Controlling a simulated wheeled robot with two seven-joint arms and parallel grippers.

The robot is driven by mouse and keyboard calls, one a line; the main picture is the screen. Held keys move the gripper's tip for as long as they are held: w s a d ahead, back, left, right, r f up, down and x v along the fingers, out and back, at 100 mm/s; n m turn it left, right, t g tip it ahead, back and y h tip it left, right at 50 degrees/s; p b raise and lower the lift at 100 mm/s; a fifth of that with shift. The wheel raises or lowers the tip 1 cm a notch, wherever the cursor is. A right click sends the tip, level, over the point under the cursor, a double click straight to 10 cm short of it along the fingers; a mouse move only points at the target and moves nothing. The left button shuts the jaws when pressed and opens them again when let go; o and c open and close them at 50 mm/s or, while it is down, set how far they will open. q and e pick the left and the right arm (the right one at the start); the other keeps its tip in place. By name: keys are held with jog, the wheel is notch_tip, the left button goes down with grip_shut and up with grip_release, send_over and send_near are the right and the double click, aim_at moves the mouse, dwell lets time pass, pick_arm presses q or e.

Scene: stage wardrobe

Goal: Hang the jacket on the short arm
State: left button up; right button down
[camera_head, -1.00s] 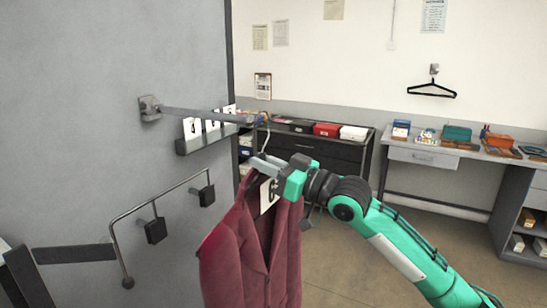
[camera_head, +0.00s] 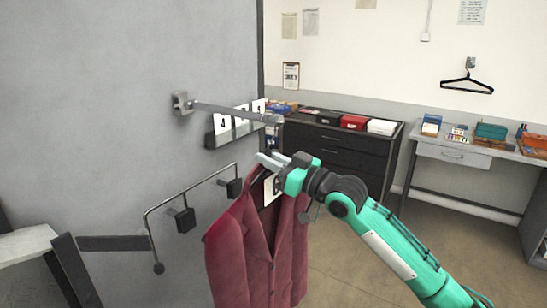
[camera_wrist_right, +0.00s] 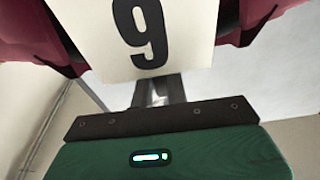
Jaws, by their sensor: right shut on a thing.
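A maroon jacket (camera_head: 243,250) hangs upright on a dark hanger below my right gripper (camera_head: 266,160), with a white tag (camera_head: 270,188) at its neck. My right gripper is shut on the hanger's top; the hook itself is hard to make out. The right wrist view shows the tag with a black 9 (camera_wrist_right: 143,30) and maroon cloth (camera_wrist_right: 45,40) on both sides. A straight metal arm (camera_head: 230,111) sticks out from the grey wall, above and behind the gripper, apart from it. A bent rail (camera_head: 190,188) with black pads is lower left. I cannot tell which is the short arm.
Numbered cards (camera_head: 222,122) stand in a wall rack behind the metal arm. A dark drawer unit (camera_head: 335,150) and a side table (camera_head: 455,155) with boxes line the back. An empty black hanger (camera_head: 467,86) hangs on the back wall. Floor at right is clear.

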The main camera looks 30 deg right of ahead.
dwell(0.3)
jog(key=c, duration=1.3)
grip_release()
jog(key=shift+s, duration=0.1)
jog(key=shift+f, duration=0.2)
jog(key=b+v, duration=0.7)
jog(key=v, duration=0.6)
jog(key=shift+s+d+b, duration=0.2)
jog(key=shift+s+b, duration=0.1)
jog(key=shift+s, duration=0.05)
